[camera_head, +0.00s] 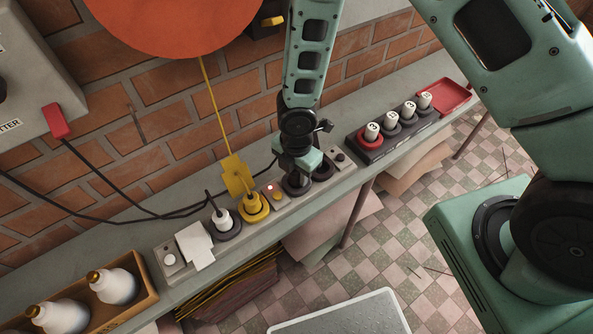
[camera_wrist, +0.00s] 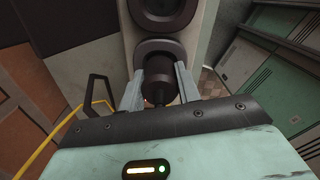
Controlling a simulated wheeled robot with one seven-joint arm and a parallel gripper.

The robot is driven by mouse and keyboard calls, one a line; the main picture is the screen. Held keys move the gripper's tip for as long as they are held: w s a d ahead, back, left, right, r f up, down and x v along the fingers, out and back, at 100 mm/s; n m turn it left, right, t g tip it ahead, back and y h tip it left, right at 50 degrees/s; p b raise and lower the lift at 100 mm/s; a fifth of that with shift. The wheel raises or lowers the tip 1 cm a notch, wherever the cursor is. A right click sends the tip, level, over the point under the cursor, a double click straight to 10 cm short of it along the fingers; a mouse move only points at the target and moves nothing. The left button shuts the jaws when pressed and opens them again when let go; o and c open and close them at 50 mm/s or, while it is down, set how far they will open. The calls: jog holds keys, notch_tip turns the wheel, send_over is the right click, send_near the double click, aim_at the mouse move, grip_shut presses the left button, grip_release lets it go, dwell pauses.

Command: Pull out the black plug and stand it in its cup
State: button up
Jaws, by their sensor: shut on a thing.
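The black plug (camera_wrist: 158,78) is between the two pale fingers of my gripper (camera_wrist: 159,88), which is shut on it in the wrist view. The plug points at a dark round socket (camera_wrist: 158,46) on a pale strip; I cannot tell whether it is fully seated. In the head view my gripper (camera_head: 298,178) is low over the strip, right of the yellow plug (camera_head: 252,202), and hides most of the black plug. I cannot make out for certain which holder is the plug's cup.
A dark rack (camera_head: 374,153) with several numbered white-topped pieces and a red tray (camera_head: 455,95) lie to the right. A box of white bottles (camera_head: 145,270) is at left.

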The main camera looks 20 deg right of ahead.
jog(key=shift+f, duration=0.35)
jog(key=o, duration=1.1)
jog(key=shift+c, duration=0.2)
jog(key=shift+r, duration=0.1)
notch_tip(320, 180, up, 17)
jog(key=s+r+m, duration=0.5)
jog(key=s+m, duration=0.3)
jog(key=s+d+r+m+b, duration=0.1)
jog(key=s+r+m, duration=0.4)
jog(key=s+m, duration=0.4)
jog(key=shift+s+r+y, duration=0.2)
jog(key=shift+s+y, duration=0.1)
